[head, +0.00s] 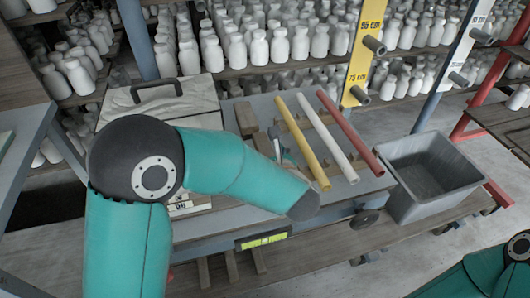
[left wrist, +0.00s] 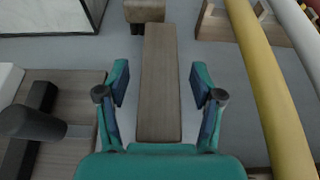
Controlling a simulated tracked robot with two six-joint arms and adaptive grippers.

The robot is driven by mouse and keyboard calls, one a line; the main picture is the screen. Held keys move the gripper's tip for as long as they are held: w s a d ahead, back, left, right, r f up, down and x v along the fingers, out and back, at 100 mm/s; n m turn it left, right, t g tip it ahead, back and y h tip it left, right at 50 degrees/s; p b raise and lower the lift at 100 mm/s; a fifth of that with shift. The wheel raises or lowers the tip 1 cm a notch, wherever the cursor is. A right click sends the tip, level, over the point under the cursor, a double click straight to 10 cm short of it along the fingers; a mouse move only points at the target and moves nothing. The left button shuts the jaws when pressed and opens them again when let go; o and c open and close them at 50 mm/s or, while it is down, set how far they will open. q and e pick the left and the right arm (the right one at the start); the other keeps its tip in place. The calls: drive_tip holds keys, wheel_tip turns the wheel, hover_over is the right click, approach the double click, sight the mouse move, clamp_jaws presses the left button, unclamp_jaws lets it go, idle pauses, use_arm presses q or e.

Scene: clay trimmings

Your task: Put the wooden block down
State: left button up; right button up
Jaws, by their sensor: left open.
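A long wooden block (left wrist: 160,85) lies flat in the left wrist view, its near end between the fingers of my left gripper (left wrist: 160,100). The fingers are open, with a gap on each side of the block. In the head view the left gripper (head: 281,148) is low over the grey bench top, beside a wooden piece (head: 263,145), and my forearm hides part of the bench. A second wooden piece (left wrist: 143,10) sits at the block's far end. My right gripper is out of view; only part of that arm shows at the lower right.
Yellow (head: 300,140), white (head: 327,137) and red (head: 350,134) tubes lie on wooden supports right of the gripper. A grey bin (head: 428,208) stands further right. A pale box (head: 158,106) with a black handle is at left. Shelves of white bottles stand behind.

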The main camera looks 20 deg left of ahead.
use_arm(q)
drive_tip(key=c, duration=1.2)
drive_tip(key=shift+c, duration=0.3)
drive_tip(key=shift+r, duration=0.1)
